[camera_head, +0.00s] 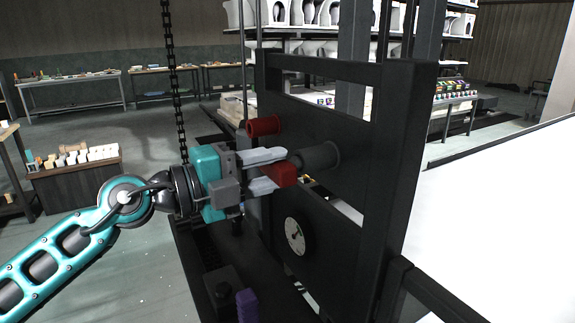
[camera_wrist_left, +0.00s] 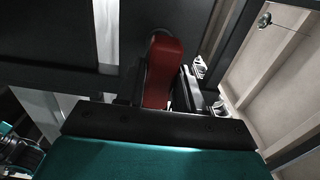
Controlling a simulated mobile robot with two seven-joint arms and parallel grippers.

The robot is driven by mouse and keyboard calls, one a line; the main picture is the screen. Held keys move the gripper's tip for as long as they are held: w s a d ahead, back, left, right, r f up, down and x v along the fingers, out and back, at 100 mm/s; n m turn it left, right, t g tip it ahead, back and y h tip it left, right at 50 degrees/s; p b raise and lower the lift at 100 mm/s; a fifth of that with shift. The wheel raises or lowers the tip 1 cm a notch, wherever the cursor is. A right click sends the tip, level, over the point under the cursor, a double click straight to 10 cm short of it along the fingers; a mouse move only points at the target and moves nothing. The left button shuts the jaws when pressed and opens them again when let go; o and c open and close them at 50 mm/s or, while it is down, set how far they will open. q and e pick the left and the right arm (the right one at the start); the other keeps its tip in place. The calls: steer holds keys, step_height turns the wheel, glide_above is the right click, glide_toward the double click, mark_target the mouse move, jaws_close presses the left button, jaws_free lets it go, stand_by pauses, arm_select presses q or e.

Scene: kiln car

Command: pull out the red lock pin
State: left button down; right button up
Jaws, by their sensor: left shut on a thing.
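The red lock pin (camera_head: 285,174) shows as a red block handle at the fingertips of my left gripper (camera_head: 277,168), in front of the dark upright panel. My left gripper is shut on it, with one pale finger above and one below in the head view. In the left wrist view the red handle (camera_wrist_left: 162,72) stands upright in the middle, between the fingers. The pin's shaft is hidden, so I cannot tell how far it sits in its hole. My right gripper is not in view.
A second red cylinder (camera_head: 264,126) and a dark cylinder (camera_head: 318,157) stick out of the dark panel (camera_head: 345,215) close to my left gripper. A round dial (camera_head: 295,236) sits below. A chain (camera_head: 174,90) hangs beside my arm. A purple object (camera_head: 246,305) stands low in front.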

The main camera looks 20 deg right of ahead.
arm_select(q)
steer(key=shift+a, duration=0.35)
stand_by(0.5)
steer(key=s+a, duration=0.1)
steer(key=a, duration=0.5)
steer(key=shift+s+a, duration=0.15)
steer(key=shift+a, duration=0.05)
steer(key=s+a, duration=0.1)
steer(key=a, duration=0.5)
steer(key=shift+s+b, duration=0.15)
steer(key=shift+b, duration=0.15)
